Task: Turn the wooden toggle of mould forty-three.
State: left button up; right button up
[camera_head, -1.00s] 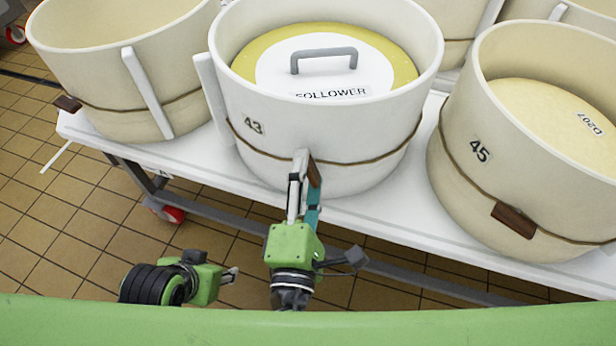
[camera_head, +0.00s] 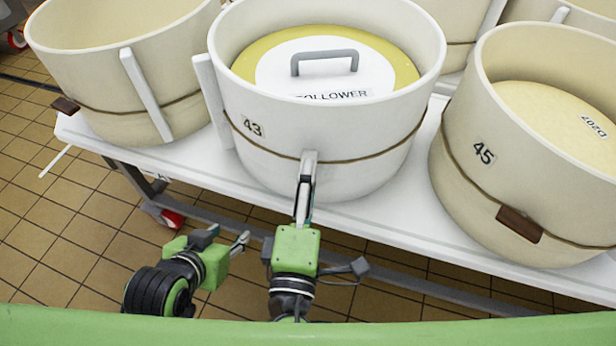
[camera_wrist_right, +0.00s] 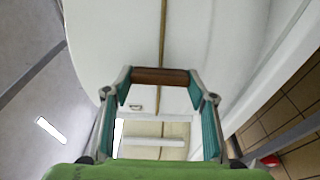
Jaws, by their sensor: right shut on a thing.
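Mould forty-three (camera_head: 290,170) is a white tub labelled 43, with a brown cord (camera_head: 370,158) around it. My right gripper (camera_head: 309,158) is at its front wall, at cord height. In the right wrist view its fingers (camera_wrist_right: 160,78) are shut on the two ends of the brown wooden toggle (camera_wrist_right: 160,75). There the toggle lies crosswise to the cord. The gripper hides the toggle in the head view. My left gripper (camera_head: 226,240) is low in front of the bench, apart from the moulds; its opening is unclear.
A follower (camera_head: 325,70) with a grey handle sits inside mould forty-three. Mould forty-five (camera_head: 470,190), with its own toggle (camera_head: 519,224) along the cord, stands right on the white bench (camera_head: 385,205). Another tub (camera_head: 100,70) stands left. Tiled floor (camera_head: 60,225) is clear in front.

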jog(key=o, duration=1.1)
jog(key=s, duration=0.7)
jog(key=shift+s+a, duration=0.3)
jog(key=shift+a, duration=0.1)
jog(key=shift+f, duration=0.1)
